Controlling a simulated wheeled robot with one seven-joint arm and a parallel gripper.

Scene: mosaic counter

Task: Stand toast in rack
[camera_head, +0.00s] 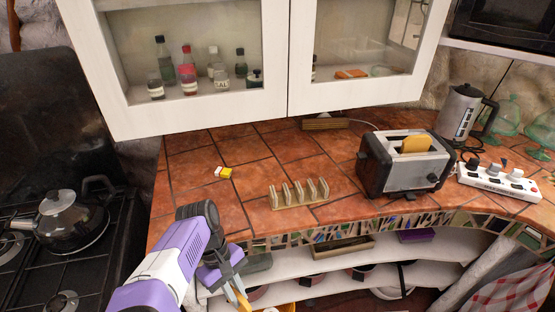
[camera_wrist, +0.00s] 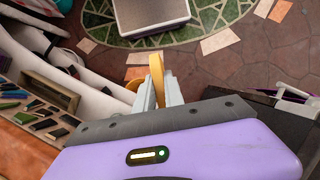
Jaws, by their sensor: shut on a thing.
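My gripper (camera_head: 236,291) is low at the bottom of the head view, in front of the counter edge and below its top. It is shut on a thin golden slice of toast (camera_head: 243,300), which is cut off by the frame. In the wrist view the slice (camera_wrist: 156,68) stands edge-on between the fingertips (camera_wrist: 157,92). The wooden toast rack (camera_head: 299,193) stands on the tiled counter, up and right of my gripper. I see no toast in its slots. Another slice (camera_head: 416,144) sticks up from the black and silver toaster (camera_head: 405,164).
A power strip (camera_head: 498,181) and a kettle (camera_head: 463,112) are right of the toaster. Open shelves (camera_head: 330,258) lie under the counter edge. Cabinet doors (camera_head: 195,65) hang above. The tiles around the rack are clear.

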